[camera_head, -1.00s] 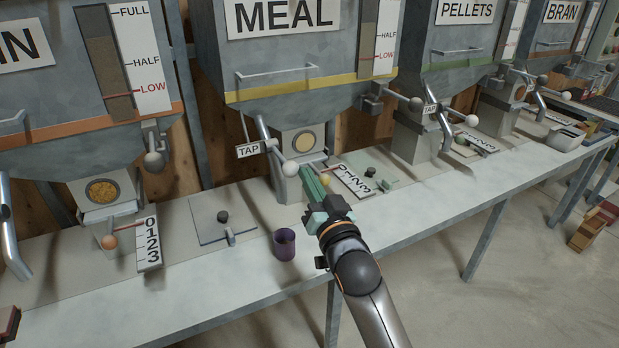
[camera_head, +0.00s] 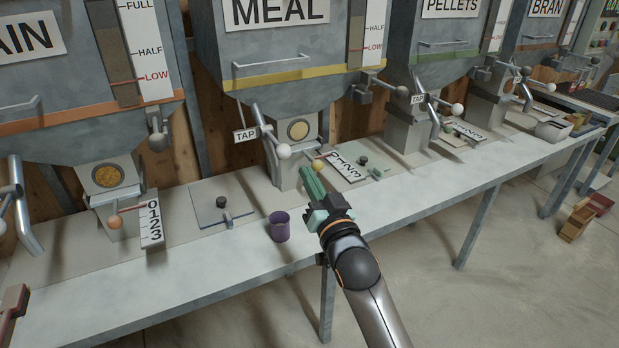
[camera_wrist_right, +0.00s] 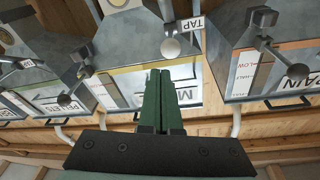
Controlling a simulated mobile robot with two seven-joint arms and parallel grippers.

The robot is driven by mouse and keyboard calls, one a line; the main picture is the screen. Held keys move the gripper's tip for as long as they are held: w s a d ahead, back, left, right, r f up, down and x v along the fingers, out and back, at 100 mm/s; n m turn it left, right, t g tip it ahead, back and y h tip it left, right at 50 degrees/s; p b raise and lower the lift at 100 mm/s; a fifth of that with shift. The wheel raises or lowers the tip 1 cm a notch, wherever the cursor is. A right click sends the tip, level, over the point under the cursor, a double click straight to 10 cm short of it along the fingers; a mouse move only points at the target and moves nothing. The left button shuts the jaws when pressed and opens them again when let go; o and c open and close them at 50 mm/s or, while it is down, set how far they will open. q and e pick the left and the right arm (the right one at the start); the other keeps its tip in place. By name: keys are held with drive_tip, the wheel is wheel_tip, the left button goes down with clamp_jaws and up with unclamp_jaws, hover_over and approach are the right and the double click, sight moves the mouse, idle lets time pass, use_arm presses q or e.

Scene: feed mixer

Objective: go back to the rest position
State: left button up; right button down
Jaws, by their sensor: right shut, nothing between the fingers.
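My right gripper (camera_head: 312,182) is over the bench in front of the MEAL bin (camera_head: 285,55). Its green fingers are shut together with nothing between them, and they also show closed in the right wrist view (camera_wrist_right: 160,100). A yellow knob (camera_head: 317,166) shows just beyond the fingertips; I cannot tell whether they touch. My left gripper is not in view.
A purple cup (camera_head: 279,227) stands on the bench (camera_head: 405,210), left of my right arm. The MEAL tap lever (camera_head: 284,151) sticks out near my fingers. The bench's front strip is mostly clear.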

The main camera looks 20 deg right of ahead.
drive_tip(key=shift+f, duration=0.1)
drive_tip(key=s+a+f+n+g+y+p, duration=0.1)
drive_tip(key=s+f+n+g+p, duration=0.1)
drive_tip(key=s+f, duration=0.35)
drive_tip(key=s+a+f+n+g+y+p, duration=0.1)
drive_tip(key=s+a+f+g+p, duration=0.1)
drive_tip(key=f, duration=0.6)
drive_tip(key=s+a+f+n+g+p, duration=0.1)
drive_tip(key=s+f+g, duration=0.2)
drive_tip(key=s+f, duration=0.4)
drive_tip(key=s+a+f+n+g+y+p, duration=0.1)
drive_tip(key=s+a+f+n+g+p, duration=0.1)
drive_tip(key=s+f, duration=0.5)
drive_tip(key=s+g, duration=0.1)
drive_tip(key=s, duration=0.5)
drive_tip(key=shift+s+f+g+p, duration=0.25)
drive_tip(key=shift+s+g+p, duration=0.05)
